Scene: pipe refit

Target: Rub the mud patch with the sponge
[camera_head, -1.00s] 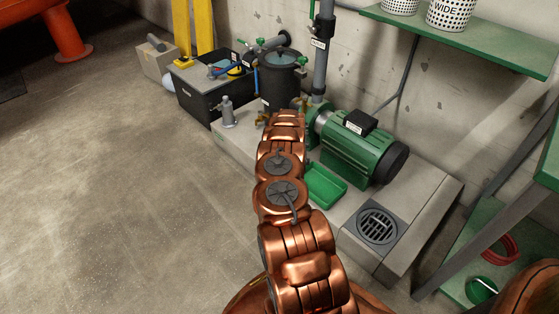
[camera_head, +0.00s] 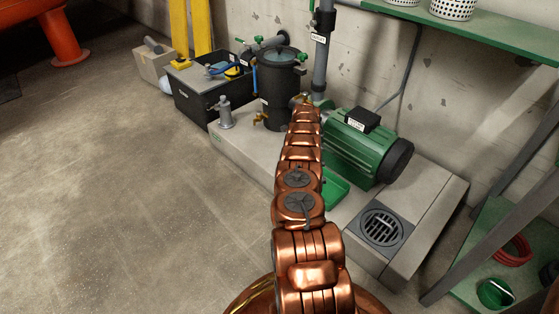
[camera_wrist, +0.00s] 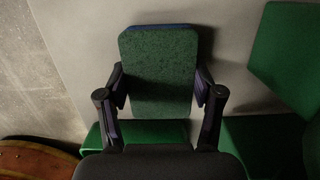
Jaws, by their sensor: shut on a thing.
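A sponge (camera_wrist: 158,72) with a dark green scouring face and a blue edge fills the middle of the wrist view. My gripper (camera_wrist: 160,92) is shut on it, one finger on each side. In the head view my copper arm reaches over the concrete plinth toward the green pump and hides the gripper and sponge. I see no mud patch that I can make out in either view.
The green pump motor (camera_head: 362,148) stands on the plinth (camera_head: 425,215), right of my arm. A black filter canister (camera_head: 280,92) and a dark crate (camera_head: 205,92) stand behind. Open floor lies left.

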